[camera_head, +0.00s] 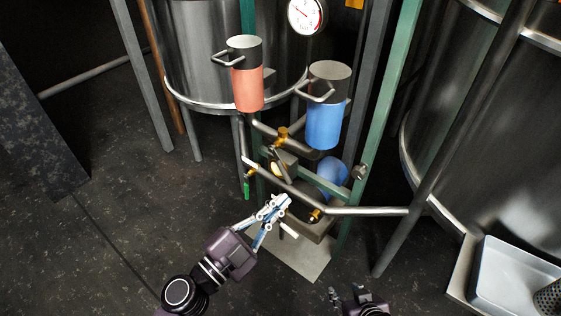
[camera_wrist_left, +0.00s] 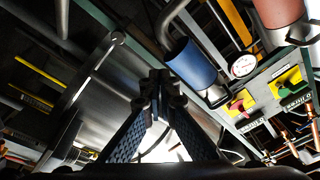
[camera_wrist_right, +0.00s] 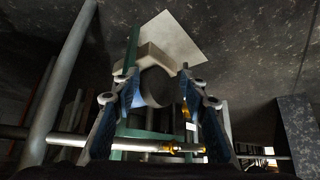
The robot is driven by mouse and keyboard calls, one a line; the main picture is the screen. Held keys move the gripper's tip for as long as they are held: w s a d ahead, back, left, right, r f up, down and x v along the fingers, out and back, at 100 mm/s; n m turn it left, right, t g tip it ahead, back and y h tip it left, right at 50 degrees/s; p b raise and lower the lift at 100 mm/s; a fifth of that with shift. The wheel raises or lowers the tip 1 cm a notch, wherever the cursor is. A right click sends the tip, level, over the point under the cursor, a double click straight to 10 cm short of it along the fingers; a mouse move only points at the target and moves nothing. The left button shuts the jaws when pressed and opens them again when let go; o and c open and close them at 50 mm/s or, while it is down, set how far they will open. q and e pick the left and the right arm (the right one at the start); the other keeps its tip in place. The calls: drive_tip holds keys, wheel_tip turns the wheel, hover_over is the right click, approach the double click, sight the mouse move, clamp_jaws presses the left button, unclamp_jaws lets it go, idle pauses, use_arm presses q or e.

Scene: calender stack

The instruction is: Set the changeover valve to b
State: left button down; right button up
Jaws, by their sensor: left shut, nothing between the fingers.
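Pipework with brass valve fittings (camera_head: 283,135) runs below a red canister (camera_head: 247,88) and a blue canister (camera_head: 323,122) in the head view. A small lever-like part (camera_head: 282,167) sits among the pipes between them; I cannot tell for sure that it is the changeover valve, and no a or b mark is legible. My left gripper (camera_head: 283,200) is shut and empty, just in front of the lower pipe; its fingertips meet in the left wrist view (camera_wrist_left: 158,80). My right gripper (camera_head: 346,291) is open at the bottom edge, its fingers apart in the right wrist view (camera_wrist_right: 158,85).
A green handle (camera_head: 246,187) hangs left of the pipes. A white handle (camera_head: 289,230) is close to my left gripper. A blue rounded body (camera_head: 332,172) sits behind the lower pipe (camera_head: 370,211). Steel tanks (camera_head: 195,60) stand around. Open floor (camera_head: 110,190) lies left.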

use_arm(q)
wheel_tip(320, 180, down, 3)
drive_tip(key=w+a+y+p, duration=0.2)
drive_tip(key=a+y, duration=0.1)
use_arm(e)
drive_tip(key=s+d+f+g+h, duration=0.1)
drive_tip(key=s+d+f+g, duration=0.1)
drive_tip(key=s, duration=0.4)
drive_tip(key=s+d+f+g, duration=0.1)
drive_tip(key=s+f+g, duration=0.2)
drive_tip(key=s, duration=0.2)
use_arm(q)
drive_tip(key=b, duration=0.1)
hover_over(290, 179)
drive_tip(key=s, duration=0.5)
drive_tip(key=shift+w+a+f+b, duration=0.5)
drive_tip(key=shift+w+f+b, duration=0.2)
drive_tip(key=shift+f+b, duration=0.1)
drive_tip(key=shift+w+a+f+b, duration=0.45)
drive_tip(key=shift+w+f+b, duration=0.25)
drive_tip(key=shift+f+b, duration=0.1)
use_arm(e)
wheel_tip(290, 179, up, 15)
drive_tip(key=t, duration=0.1)
drive_tip(key=shift+s+d+f, duration=0.15)
drive_tip(key=shift+s+d, duration=0.1)
drive_tip(key=shift+d, duration=0.1)
